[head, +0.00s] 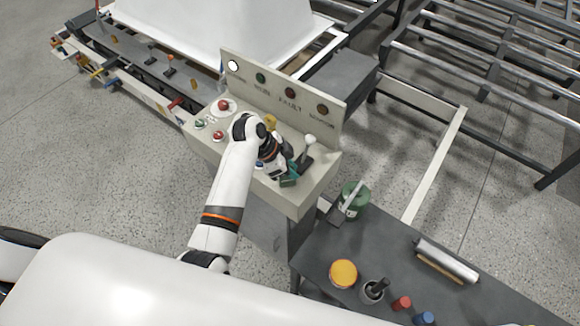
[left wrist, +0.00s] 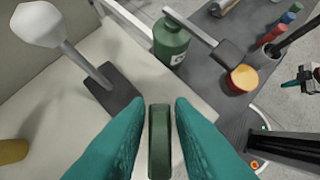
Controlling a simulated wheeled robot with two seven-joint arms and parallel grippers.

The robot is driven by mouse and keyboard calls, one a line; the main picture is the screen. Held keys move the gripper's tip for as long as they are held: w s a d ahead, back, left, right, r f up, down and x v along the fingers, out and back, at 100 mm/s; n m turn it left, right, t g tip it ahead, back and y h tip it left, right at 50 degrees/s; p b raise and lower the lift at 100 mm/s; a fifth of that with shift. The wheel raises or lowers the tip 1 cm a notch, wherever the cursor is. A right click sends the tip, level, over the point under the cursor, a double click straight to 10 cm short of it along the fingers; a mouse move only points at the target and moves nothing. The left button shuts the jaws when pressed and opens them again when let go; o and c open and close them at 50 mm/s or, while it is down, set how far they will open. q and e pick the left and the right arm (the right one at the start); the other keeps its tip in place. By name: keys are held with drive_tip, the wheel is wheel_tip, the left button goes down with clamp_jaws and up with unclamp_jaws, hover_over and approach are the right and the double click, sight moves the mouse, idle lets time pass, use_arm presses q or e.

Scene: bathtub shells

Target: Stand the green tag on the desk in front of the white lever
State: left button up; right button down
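The white lever (head: 309,140) has a white knob on a grey stem with a dark square base, on the right part of the pale desk (head: 316,186). It also shows at the upper left of the left wrist view (left wrist: 38,24). The green tag (left wrist: 159,140) is a narrow dark-green piece between the teal fingers of my left gripper (left wrist: 160,103), beside the lever's base. Thin gaps show on both sides of it, so the gripper looks slightly open around it. Whether the tag touches the desk is hidden. My right gripper (left wrist: 301,78) shows small at the right edge.
The desk's upright panel (head: 285,95) stands behind the lever. Buttons and a yellow knob (head: 270,122) are to the left. A dark table (head: 385,262) at lower right holds a green bottle (head: 352,197), a mallet, a yellow-topped tin (head: 343,272) and small jars.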

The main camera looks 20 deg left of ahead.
use_arm(q)
drive_tip(key=shift+o, duration=1)
drive_tip(key=shift+a+r, duration=0.1)
drive_tip(key=shift+r, duration=0.2)
drive_tip(key=shift+a+r, duration=0.2)
drive_tip(key=shift+r, duration=0.05)
drive_tip(key=b+v, duration=0.3)
drive_tip(key=v, duration=0.8)
drive_tip(key=shift+s+r, duration=0.1)
drive_tip(key=shift+r, duration=0.05)
